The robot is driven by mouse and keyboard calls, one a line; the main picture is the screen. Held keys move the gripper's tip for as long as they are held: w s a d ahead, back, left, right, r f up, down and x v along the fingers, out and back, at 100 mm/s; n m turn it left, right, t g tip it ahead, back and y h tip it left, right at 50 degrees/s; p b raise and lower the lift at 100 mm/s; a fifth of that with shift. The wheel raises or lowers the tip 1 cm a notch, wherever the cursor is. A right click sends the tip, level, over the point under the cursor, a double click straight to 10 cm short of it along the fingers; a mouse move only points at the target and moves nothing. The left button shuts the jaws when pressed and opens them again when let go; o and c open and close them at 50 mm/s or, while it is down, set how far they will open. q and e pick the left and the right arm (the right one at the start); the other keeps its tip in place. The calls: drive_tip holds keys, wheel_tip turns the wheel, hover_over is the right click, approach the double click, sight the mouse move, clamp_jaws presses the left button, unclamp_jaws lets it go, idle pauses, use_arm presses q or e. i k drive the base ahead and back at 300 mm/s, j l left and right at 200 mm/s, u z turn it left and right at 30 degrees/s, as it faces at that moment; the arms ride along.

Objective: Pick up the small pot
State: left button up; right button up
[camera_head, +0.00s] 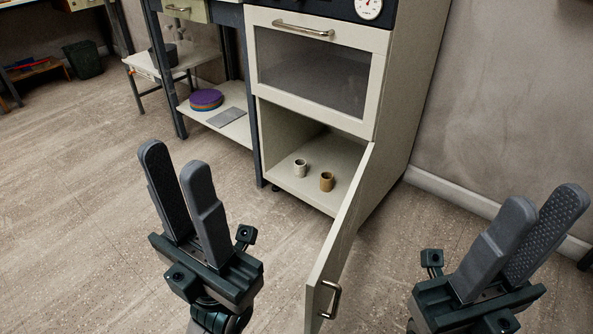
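Two small pot-like vessels stand upright on the floor of the open lower cabinet compartment: a pale grey-white one (301,168) and a tan-brown one (327,182) to its right. I cannot tell which one the task means by the small pot. My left gripper (172,160) is in front of the cabinet, to the left, with its fingers apart and nothing between them. My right gripper (543,198) is at the lower right, beyond the open door, also with its fingers apart and empty. Both grippers are well away from the two vessels.
The cabinet door (338,245) stands open toward me, between my two grippers. A glass-fronted panel (310,75) is closed above the compartment. A low shelf (240,132) to the left holds purple-and-blue round items (206,99).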

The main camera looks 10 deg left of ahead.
sight(300, 164)
drive_tip(key=j+z, duration=0.2)
drive_tip(key=j, duration=0.3)
drive_tip(key=j+z, duration=0.15)
drive_tip(key=j, duration=0.35)
drive_tip(key=k+j+z, duration=0.2)
drive_tip(key=j, duration=0.3)
drive_tip(key=j+z, duration=0.2)
drive_tip(key=j, duration=0.3)
drive_tip(key=i+j+z, duration=0.1)
drive_tip(key=j+z, duration=0.15)
drive_tip(key=j, duration=0.2)
drive_tip(key=i+j+z, duration=0.1)
drive_tip(key=j+z, duration=0.15)
drive_tip(key=j, duration=0.2)
drive_tip(key=j+z, duration=0.25)
drive_tip(key=j, duration=0.2)
drive_tip(key=i+j+z, duration=0.25)
drive_tip(key=i+j, duration=0.2)
drive_tip(key=i+j+z, duration=0.25)
drive_tip(key=i+j, duration=0.15)
drive_tip(key=j, duration=0.15)
